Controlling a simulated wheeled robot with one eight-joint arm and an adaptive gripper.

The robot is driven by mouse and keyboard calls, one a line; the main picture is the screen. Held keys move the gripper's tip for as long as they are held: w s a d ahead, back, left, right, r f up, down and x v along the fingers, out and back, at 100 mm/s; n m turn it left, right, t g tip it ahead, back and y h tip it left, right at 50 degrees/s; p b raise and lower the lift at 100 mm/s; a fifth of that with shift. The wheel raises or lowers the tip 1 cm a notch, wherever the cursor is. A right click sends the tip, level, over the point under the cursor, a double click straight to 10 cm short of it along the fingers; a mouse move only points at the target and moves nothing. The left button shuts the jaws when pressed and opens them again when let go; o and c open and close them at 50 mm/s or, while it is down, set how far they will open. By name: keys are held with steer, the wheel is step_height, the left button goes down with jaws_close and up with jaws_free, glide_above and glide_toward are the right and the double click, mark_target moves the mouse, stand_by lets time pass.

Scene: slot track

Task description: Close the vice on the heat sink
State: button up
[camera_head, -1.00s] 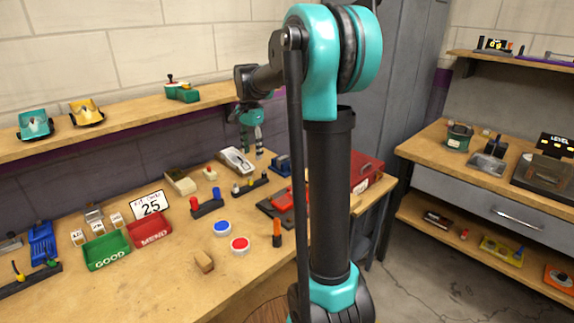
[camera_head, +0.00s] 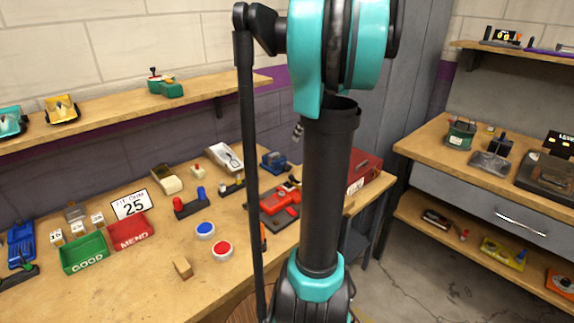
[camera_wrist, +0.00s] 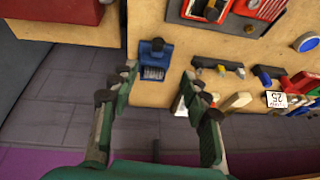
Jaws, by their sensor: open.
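The blue vice (camera_head: 275,162) stands at the back of the workbench, left of my upright arm link. In the wrist view the vice (camera_wrist: 156,50) lies just beyond my fingertips, near the bench's wall-side edge. A grey finned block, which looks like the heat sink (camera_wrist: 152,73), sits at the vice; whether the jaws touch it is too small to tell. My gripper (camera_wrist: 160,82) is open and empty, its fingers spread either side of the vice in that picture and apart from it. In the head view my arm hides most of the gripper; only a fingertip (camera_head: 298,132) shows.
A red box (camera_head: 366,166) stands right of the vice, behind my arm. A red car on a dark stand (camera_head: 281,206) sits in front. A white tray (camera_head: 225,157) and a rack (camera_head: 230,188) lie to the left. A wall shelf (camera_head: 215,88) runs above the bench.

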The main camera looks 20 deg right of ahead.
mark_target(289, 166)
steer(key=x, duration=1.7)
steer(key=shift+w+d+f, duration=0.1)
steer(key=shift+d+f, duration=0.1)
steer(key=shift+d, duration=0.05)
jaws_close()
